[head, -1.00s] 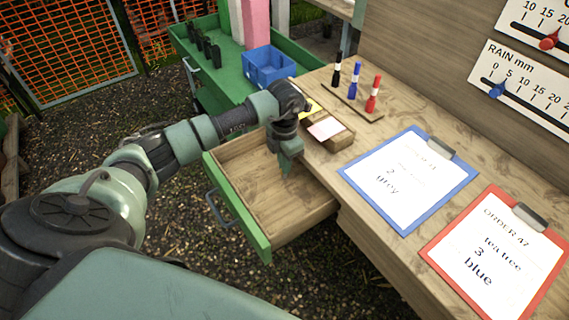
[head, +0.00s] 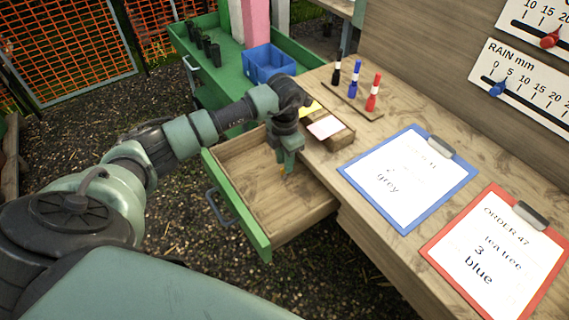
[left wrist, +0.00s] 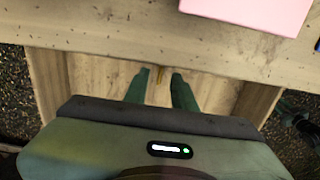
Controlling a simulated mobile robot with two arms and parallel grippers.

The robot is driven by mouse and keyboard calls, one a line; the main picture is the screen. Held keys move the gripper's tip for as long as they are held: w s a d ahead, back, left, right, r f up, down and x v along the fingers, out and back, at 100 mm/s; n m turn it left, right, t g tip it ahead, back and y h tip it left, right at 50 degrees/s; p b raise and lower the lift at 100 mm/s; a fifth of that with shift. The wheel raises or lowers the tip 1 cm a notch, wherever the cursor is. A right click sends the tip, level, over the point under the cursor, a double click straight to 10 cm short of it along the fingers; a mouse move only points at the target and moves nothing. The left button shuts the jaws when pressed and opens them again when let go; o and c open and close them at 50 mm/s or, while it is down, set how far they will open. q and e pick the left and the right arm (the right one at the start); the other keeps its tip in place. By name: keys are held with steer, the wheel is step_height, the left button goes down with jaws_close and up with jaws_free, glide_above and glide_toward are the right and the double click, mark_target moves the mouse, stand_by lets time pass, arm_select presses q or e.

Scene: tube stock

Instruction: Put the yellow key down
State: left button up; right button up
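The yellow key (left wrist: 161,73) shows as a narrow strip between my left fingertips in the left wrist view, with a gap on both sides. In the head view the key (head: 282,171) is a small orange-yellow bit beside the fingers, mostly hidden. My left gripper (head: 288,168) points down into the open drawer (head: 262,238), near its inner end by the bench. In the left wrist view the left gripper (left wrist: 161,78) has its fingers apart. I cannot tell whether the key touches the drawer floor.
The wooden bench (head: 395,128) holds a box with a pink pad (head: 325,127), a pen stand (head: 353,100), a blue clipboard (head: 408,180) and a red clipboard (head: 500,250). A blue bin (head: 268,64) stands behind. The drawer floor's front part is clear.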

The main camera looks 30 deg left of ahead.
arm_select(q)
step_height(320, 180, up, 10)
steer(key=b, duration=0.1)
steer(key=shift+r, duration=0.2)
